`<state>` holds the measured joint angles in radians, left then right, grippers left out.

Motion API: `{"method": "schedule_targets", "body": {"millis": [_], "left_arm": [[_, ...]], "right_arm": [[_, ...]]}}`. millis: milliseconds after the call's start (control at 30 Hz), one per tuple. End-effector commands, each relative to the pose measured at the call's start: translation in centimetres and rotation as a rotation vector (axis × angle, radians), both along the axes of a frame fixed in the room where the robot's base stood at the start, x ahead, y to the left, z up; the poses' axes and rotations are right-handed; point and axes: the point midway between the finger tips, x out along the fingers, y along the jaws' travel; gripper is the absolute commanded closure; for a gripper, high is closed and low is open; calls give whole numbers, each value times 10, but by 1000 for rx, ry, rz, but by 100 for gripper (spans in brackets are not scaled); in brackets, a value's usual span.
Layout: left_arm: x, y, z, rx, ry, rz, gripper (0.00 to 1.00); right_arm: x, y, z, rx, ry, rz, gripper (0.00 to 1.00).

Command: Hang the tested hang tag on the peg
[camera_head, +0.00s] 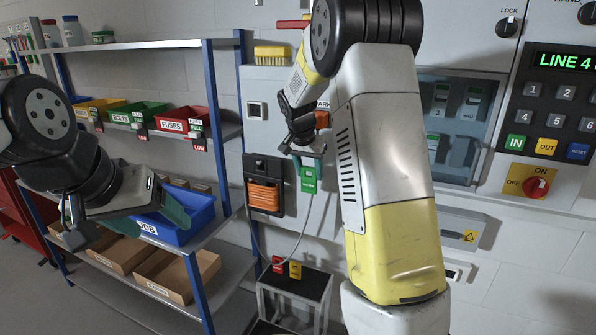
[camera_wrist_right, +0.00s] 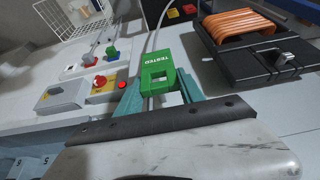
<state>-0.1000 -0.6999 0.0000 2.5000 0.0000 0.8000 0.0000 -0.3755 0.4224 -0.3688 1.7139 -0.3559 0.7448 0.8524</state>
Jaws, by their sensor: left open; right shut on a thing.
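The green hang tag (camera_wrist_right: 158,72), marked TESTED, is between the teal fingers of my right gripper (camera_wrist_right: 160,92) in the right wrist view. In the head view, the tag (camera_head: 309,180) hangs just below my right gripper (camera_head: 307,160), in front of the wall panel and right of the orange cable. My right gripper is shut on the tag. My left gripper (camera_head: 174,210) is open and empty in front of the blue JOB bin. I cannot clearly make out the peg; a small metal fitting (camera_wrist_right: 281,59) projects from the black cable holder.
The orange cable (camera_head: 264,196) sits in a black holder on the wall. A shelf rack (camera_head: 206,85) with bins stands at left. A small stand (camera_head: 296,283) with red and yellow items is below. A grey cable runs down past the tag. The keypad panel (camera_head: 552,110) is at right.

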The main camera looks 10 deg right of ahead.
Motion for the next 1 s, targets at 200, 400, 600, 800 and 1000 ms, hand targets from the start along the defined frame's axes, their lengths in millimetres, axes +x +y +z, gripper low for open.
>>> {"method": "schedule_targets", "body": {"millis": [200,400,600,800,1000], "left_arm": [[0,0,0,0,0,0,29],[0,0,0,0,0,0,29],[0,0,0,0,0,0,29],[0,0,0,0,0,0,29],[0,0,0,0,0,0,29]], "right_arm": [[0,1,0,0,0,1,93],[-1,1,-3,0,0,1,38],[-1,1,-3,0,0,1,33],[-1,2,1,1,-2,2,33],[-10,11,28,1,-3,4,33]]}}
